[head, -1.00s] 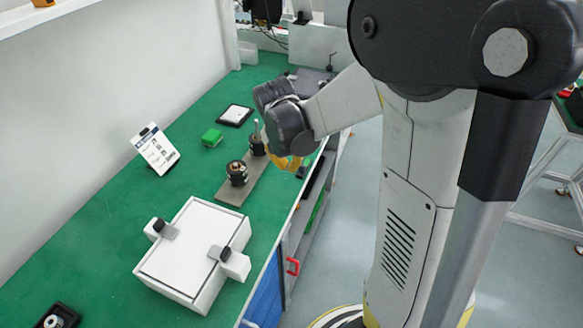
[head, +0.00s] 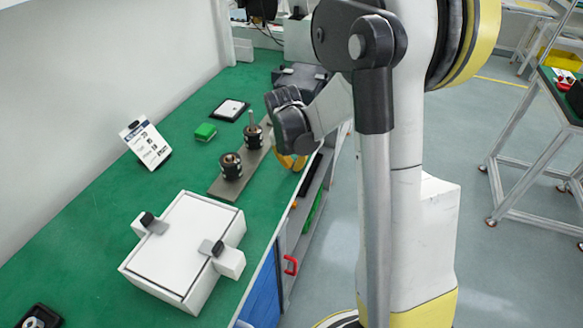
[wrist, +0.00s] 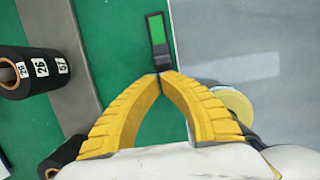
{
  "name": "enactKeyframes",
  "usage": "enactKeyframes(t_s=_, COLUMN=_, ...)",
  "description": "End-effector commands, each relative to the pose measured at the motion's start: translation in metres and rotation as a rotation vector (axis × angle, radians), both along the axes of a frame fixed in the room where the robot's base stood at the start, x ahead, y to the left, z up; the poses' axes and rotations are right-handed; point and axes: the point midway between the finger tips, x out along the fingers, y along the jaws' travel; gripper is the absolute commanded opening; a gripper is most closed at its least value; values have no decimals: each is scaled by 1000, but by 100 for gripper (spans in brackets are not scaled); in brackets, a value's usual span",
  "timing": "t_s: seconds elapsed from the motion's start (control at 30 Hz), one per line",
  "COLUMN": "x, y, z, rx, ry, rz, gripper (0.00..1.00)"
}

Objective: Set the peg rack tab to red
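The peg rack, a grey plate (head: 223,190) with pegs, lies along the green bench; black numbered spools (head: 231,167) sit on it. The plate also runs down the left of the wrist view (wrist: 72,60). A dark tab (wrist: 157,35) with a green window lies on the bench beside the rack, near the bench edge; it shows green. My gripper (wrist: 161,75) has its yellow fingertips together at the tab's near end; whether they touch it I cannot tell. In the head view my gripper (head: 291,166) is beside the rack's far end, hiding the tab.
A white box (head: 185,245) with black-ended clamps stands at the front. A label card (head: 146,142), a green block (head: 205,132) and a dark-framed tablet (head: 230,109) are behind the rack. The bench edge drops to the floor on the right.

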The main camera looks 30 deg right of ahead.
Motion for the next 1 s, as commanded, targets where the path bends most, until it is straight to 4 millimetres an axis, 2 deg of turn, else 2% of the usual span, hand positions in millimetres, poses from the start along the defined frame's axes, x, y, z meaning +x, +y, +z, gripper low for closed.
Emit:
enactKeyframes(t_s=0.23, x=2, y=-3, z=0, rx=0, ry=0, rz=-1, gripper=0)
enactKeyframes(t_s=0.5, x=27, y=-34, z=0, rx=0, ry=0, rz=-2, gripper=0)
enactKeyframes(t_s=0.57, x=29, y=-36, z=0, rx=1, ry=1, rz=0, gripper=0)
enactKeyframes(t_s=0.87, x=28, y=-35, z=0, rx=0, ry=0, rz=0, gripper=0)
enactKeyframes(t_s=1.0, x=28, y=-26, z=0, rx=0, ry=0, rz=0, gripper=0)
